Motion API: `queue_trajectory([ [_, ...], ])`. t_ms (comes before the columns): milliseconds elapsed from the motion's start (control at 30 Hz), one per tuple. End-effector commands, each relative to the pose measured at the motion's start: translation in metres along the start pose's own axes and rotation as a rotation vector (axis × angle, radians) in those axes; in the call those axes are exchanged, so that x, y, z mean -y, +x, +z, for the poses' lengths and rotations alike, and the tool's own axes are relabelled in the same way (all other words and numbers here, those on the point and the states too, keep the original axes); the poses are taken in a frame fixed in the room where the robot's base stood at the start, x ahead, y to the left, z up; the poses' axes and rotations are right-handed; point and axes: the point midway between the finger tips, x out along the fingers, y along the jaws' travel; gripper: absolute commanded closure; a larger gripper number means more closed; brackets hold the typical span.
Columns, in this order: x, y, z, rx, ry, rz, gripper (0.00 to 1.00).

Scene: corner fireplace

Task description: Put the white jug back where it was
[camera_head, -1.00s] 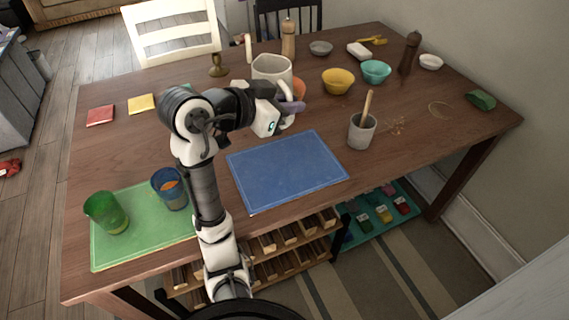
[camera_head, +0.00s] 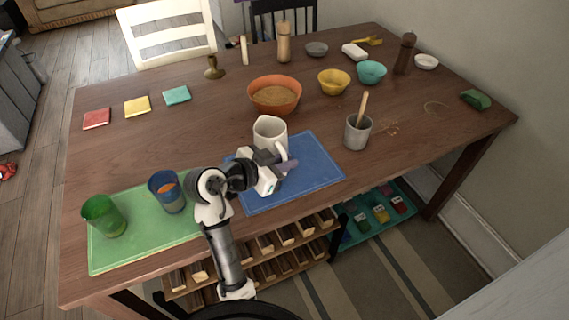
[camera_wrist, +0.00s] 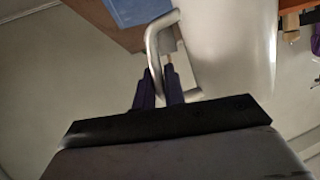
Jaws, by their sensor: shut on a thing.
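The white jug (camera_head: 269,130) is upright at the back left part of the blue mat (camera_head: 318,168). I cannot tell whether its base touches the mat or hangs just above it. My gripper (camera_head: 284,165) is shut on the jug's handle, on the near side of the jug. In the wrist view the fingers (camera_wrist: 158,88) close around the handle, and the jug's pale body (camera_wrist: 232,50) fills the upper right. My arm hides part of the mat's left side.
An orange bowl (camera_head: 274,96) with brown contents stands behind the jug. A grey cup (camera_head: 357,133) with a wooden handle in it stands right of the mat. A blue cup (camera_head: 170,194) and a green cup (camera_head: 104,217) stand on the green mat (camera_head: 150,240) at left.

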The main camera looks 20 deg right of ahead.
Motion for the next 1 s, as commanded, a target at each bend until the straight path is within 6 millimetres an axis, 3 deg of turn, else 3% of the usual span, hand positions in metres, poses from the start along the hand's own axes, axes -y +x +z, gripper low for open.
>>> queue_trajectory([
  [500,-0.0009,0.0058,0.014,-0.002,0.003,-0.002,1.0],
  [533,-0.001,0.0057,0.0139,0.0,0.001,-0.001,0.86],
  [667,-0.0009,0.0055,0.0134,0.0,0.001,-0.001,0.69],
  [1000,-0.0008,0.0045,0.011,0.0,0.001,-0.001,0.67],
])
